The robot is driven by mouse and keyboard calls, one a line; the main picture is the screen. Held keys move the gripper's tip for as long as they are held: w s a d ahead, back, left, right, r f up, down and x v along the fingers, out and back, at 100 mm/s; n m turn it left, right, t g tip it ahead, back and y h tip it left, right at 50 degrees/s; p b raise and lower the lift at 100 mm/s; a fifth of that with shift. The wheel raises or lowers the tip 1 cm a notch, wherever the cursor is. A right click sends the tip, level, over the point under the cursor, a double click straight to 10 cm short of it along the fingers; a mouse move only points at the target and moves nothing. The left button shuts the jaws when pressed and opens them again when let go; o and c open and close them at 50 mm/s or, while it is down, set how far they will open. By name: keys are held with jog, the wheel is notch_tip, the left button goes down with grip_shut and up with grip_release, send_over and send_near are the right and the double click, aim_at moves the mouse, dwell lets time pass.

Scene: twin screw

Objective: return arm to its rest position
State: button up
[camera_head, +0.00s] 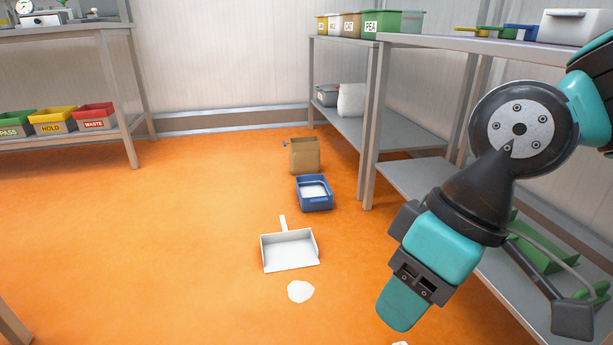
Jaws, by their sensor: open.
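My arm (513,125) comes in from the right edge of the head view, bent at a dark round joint and hanging down to the left. My gripper (402,308) is at its lower end, with a dark body and teal finger. It is open and nothing shows between its fingers. It hangs above the orange floor, in front of the shelf unit at right. One finger seems hidden behind the other from this angle.
Left of the gripper on the floor lie a white powder patch (300,291), a white dustpan (289,250), a blue bin (314,193) and a brown box (304,155). Metal shelves (415,180) stand close on the right, a table (70,32) at back left. Mid-left floor is clear.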

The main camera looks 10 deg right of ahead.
notch_tip(320, 180, up, 49)
jog(key=p, duration=4.7)
jog(key=shift+r+p, duration=0.2)
jog(key=shift+p, duration=0.1)
